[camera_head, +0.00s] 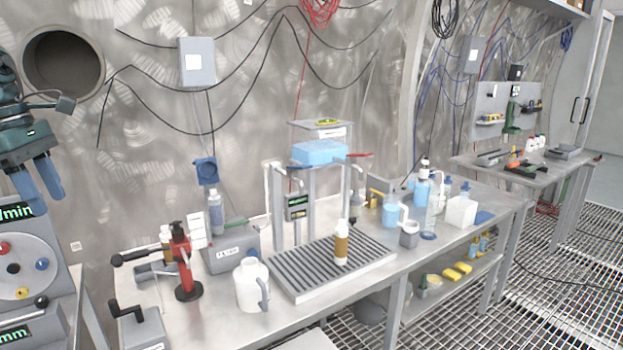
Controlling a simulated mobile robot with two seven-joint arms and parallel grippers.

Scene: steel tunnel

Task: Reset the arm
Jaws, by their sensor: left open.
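My left gripper (38,187) is at the far left in the head view. Its two blue fingers point down and stand apart, with nothing between them. It hangs in the air above a grey panel with a round dial, clear of the workbench. My left arm comes in from the left edge above it. My right arm and gripper are not in view.
A steel workbench (215,315) runs along the wall. It bears a red hand-lever device (183,265), a white jug (251,285), a brown-and-white bottle (341,245) on a ribbed tray (300,285), and several blue bottles. A grey control panel (35,265) stands below my left gripper.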

